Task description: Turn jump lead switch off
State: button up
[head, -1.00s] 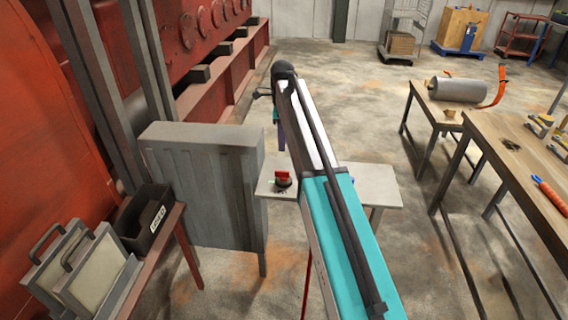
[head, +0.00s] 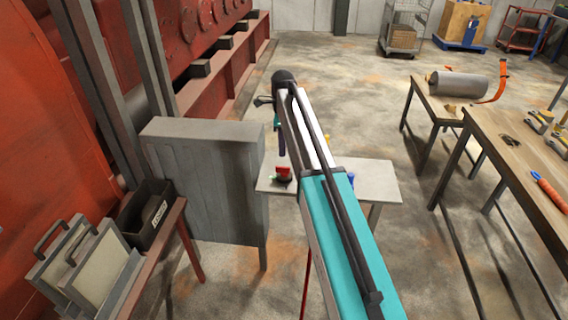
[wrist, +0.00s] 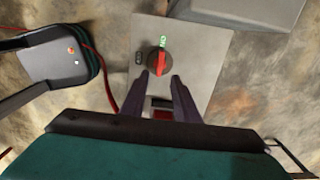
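The jump lead switch is a red rotary knob (wrist: 158,61) on a pale grey stand top (wrist: 205,65). In the wrist view its handle lies nearly upright in the picture, its upper end towards a green "ON" label (wrist: 163,40). A dark label (wrist: 138,57), too small to read surely, sits to its left. In the head view the red knob (head: 283,171) shows left of my arm. My gripper (wrist: 160,78) has two dark fingers spread apart with nothing seen between their tips, just below the knob in the wrist view; contact is unclear.
A grey cabinet (head: 205,190) stands close left of the stand. A dark unit (wrist: 60,60) with red and black cables lies left in the wrist view. Wooden workbenches (head: 515,155) stand right. Open floor (head: 350,90) lies behind the stand.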

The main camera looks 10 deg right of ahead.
aim_at(283, 167)
jog(key=shift+f+p, duration=1.35)
jog(key=shift+f, duration=3.25)
grip_shut()
